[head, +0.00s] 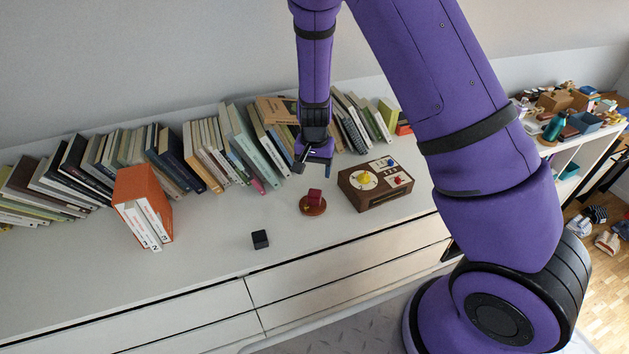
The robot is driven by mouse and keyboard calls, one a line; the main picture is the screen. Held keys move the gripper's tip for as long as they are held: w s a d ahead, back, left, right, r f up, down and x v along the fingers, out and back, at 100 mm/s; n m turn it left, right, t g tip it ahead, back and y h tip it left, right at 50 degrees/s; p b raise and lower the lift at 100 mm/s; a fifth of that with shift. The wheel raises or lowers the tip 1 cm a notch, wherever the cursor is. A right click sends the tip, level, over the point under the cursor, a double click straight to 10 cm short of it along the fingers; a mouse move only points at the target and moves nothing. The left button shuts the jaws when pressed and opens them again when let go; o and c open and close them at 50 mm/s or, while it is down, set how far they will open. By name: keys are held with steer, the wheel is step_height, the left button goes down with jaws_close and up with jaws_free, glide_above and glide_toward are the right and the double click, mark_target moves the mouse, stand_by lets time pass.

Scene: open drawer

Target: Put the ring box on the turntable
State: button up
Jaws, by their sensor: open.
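A small dark red box (314,196), which looks like the ring box, rests on a low round reddish-brown disc (309,211), which looks like the turntable. The disc stands on the white cabinet top, left of a wooden box with dials. My gripper (302,163) is open and empty. In the picture it is just above the red box and apart from it, in front of the books. The red box hides part of the disc.
A black cube (260,239) lies near the cabinet's front edge. The wooden box with dials (369,197) stands right of the disc. An orange box file (134,187) with white books is at left. Book rows line the wall. The white top (215,235) is clear around the cube.

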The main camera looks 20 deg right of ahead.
steer(key=s+d+r+n+t+y, duration=0.15)
steer(key=s+r, duration=0.25)
steer(key=r, duration=0.9)
steer(key=s+d+r+n+t+y, duration=0.15)
steer(key=s+r, duration=0.25)
steer(key=r, duration=0.8)
steer(key=s+d+r+n+t+h, duration=0.1)
steer(key=s+d+r, duration=0.1)
steer(key=s+r, duration=0.4)
steer(key=s+d+r+n+t+h, duration=0.1)
steer(key=s+r, duration=0.5)
steer(key=s, duration=0.9)
steer(key=shift+s+d+r+n+h, duration=0.2)
steer(key=shift+d+r+n+h, duration=0.25)
steer(key=shift+n, duration=0.25)
steer(key=shift+c, duration=0.2)
